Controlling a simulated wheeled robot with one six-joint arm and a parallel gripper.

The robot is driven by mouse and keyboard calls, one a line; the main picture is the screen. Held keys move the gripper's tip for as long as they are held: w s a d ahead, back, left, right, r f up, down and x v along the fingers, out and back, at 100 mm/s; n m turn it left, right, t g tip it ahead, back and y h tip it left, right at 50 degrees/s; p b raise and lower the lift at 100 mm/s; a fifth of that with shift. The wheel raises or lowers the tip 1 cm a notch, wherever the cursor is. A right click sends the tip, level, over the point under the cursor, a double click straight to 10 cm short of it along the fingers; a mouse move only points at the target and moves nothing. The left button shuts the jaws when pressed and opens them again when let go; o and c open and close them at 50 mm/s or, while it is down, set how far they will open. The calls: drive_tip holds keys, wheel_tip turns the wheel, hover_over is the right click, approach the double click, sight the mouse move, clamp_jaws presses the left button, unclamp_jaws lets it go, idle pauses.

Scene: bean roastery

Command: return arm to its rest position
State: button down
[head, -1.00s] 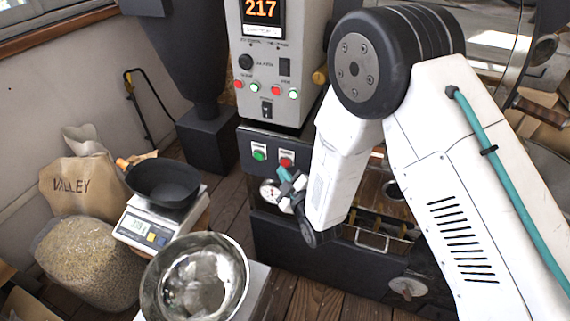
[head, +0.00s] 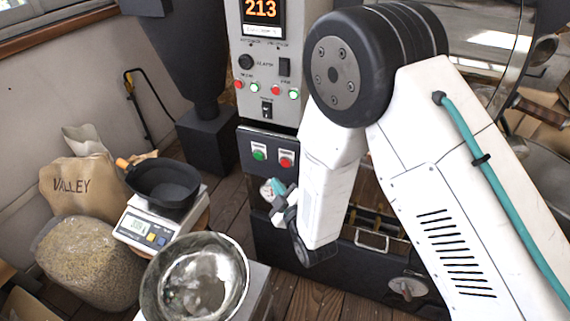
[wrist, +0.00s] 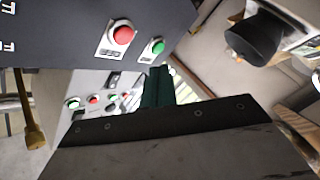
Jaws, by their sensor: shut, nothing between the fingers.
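My gripper (head: 276,187) is in front of the roaster's lower dark panel in the head view, below the green and red buttons. Its teal fingers also show in the wrist view (wrist: 157,86), pressed together with nothing held. My white arm bends down from a large dark joint at the top and covers part of the roaster. In the wrist view the red button (wrist: 123,35) and the green button (wrist: 158,46) are close by, apart from the fingers.
The roaster control panel (head: 265,75) reads 213. To the left are a scale (head: 133,227) bearing a black pan (head: 165,187), a steel bowl (head: 236,281), a burlap sack (head: 80,190) and a bag of beans (head: 85,270). Wooden floor shows between bowl and roaster.

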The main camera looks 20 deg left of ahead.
idle(0.4)
wheel_tip(320, 180, down, 8)
drive_tip(key=s+d+m+g+h, duration=0.2)
drive_tip(key=s+g+h, duration=0.1)
drive_tip(key=g, duration=0.1)
drive_tip(key=s+d+r+m+g+h, duration=0.1)
drive_tip(key=s+d+m+g+h, duration=0.1)
drive_tip(key=d+m+g+h, duration=0.3)
drive_tip(key=s+d+r+m+g+h, duration=0.1)
drive_tip(key=s+d+r+m, duration=0.2)
drive_tip(key=d+r, duration=0.9)
drive_tip(key=s+d+r+m+h, duration=0.1)
drive_tip(key=s+d+r+m, duration=0.3)
drive_tip(key=s+d+r, duration=0.5)
drive_tip(key=s+d+r+m+g+h, duration=0.1)
drive_tip(key=s+d+r+m, duration=0.3)
drive_tip(key=d+r, duration=1.1)
drive_tip(key=shift+s+d+r+g, duration=0.25)
drive_tip(key=shift+s+d, duration=0.2)
drive_tip(key=shift+s, duration=1.1)
